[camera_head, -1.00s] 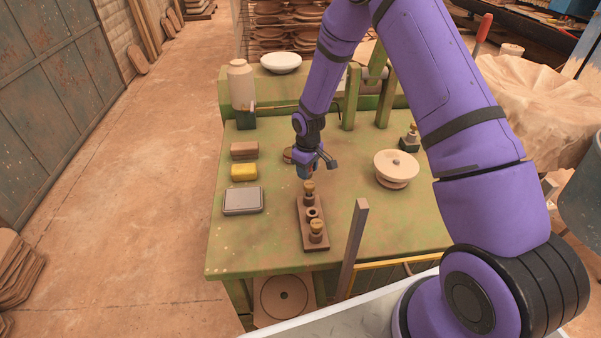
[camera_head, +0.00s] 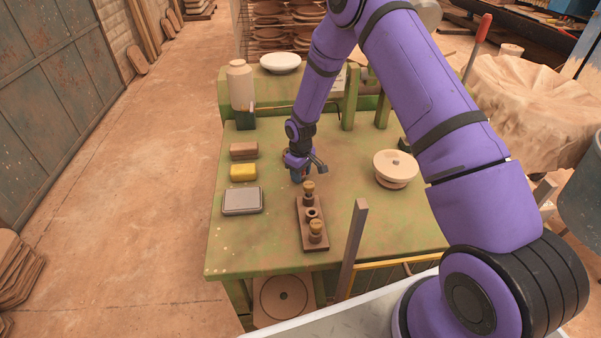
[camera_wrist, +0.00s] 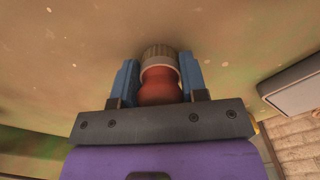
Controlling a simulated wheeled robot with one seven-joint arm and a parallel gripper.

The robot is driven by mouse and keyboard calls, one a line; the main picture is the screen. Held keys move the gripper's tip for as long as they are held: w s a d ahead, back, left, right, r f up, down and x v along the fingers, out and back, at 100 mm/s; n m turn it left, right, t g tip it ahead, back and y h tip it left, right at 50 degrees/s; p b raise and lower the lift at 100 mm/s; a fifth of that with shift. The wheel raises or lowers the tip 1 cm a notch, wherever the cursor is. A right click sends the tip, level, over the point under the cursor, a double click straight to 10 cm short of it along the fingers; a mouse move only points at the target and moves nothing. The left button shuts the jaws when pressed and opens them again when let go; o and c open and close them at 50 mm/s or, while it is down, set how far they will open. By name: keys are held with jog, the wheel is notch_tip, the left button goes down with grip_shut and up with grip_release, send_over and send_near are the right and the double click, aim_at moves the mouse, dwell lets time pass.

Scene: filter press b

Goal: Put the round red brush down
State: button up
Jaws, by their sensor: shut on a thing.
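My gripper (camera_head: 297,177) is over the middle of the green table (camera_head: 270,245), just behind the brown holder. In the wrist view, its blue fingers (camera_wrist: 158,80) are shut on the round red brush (camera_wrist: 160,86). The brush has a pale collar and tan bristles, which point away from my palm toward the table. I cannot tell whether the bristles touch the surface. In the head view, the brush is mostly hidden by my gripper.
The brown holder (camera_head: 312,243) with brass-topped pieces stands close in front of my gripper. Left are a brown block (camera_head: 244,149), a yellow sponge (camera_head: 243,172) and a grey-lidded box (camera_head: 242,201). A cream round piece (camera_head: 396,168) stands right. The table's front left is clear.

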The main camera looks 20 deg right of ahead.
jog(key=o, duration=1)
jog(key=shift+o, duration=0.2)
notch_tip(320, 180, up, 13)
jog(key=shift+f, duration=0.15)
jog(key=s+d+r+m+t, duration=0.1)
jog(key=s+d+r+m, duration=0.1)
jog(key=s+r, duration=0.8)
jog(key=s+d+r+m+t, duration=0.1)
jog(key=s+d+r+t, duration=0.15)
jog(key=r, duration=1.35)
jog(key=s+r+m, duration=0.1)
jog(key=s+r, duration=0.2)
jog(key=s, duration=0.5)
jog(key=s+d+r+m+t, duration=0.1)
jog(key=s+r, duration=0.2)
jog(key=s, duration=0.6)
jog(key=s+d+r+m, duration=0.1)
jog(key=s+r, duration=0.2)
jog(key=s, duration=0.6)
jog(key=shift+s+d+r+m+t, duration=0.15)
jog(key=shift+s+r+m+t, duration=0.1)
jog(key=shift+r+m+t, duration=0.15)
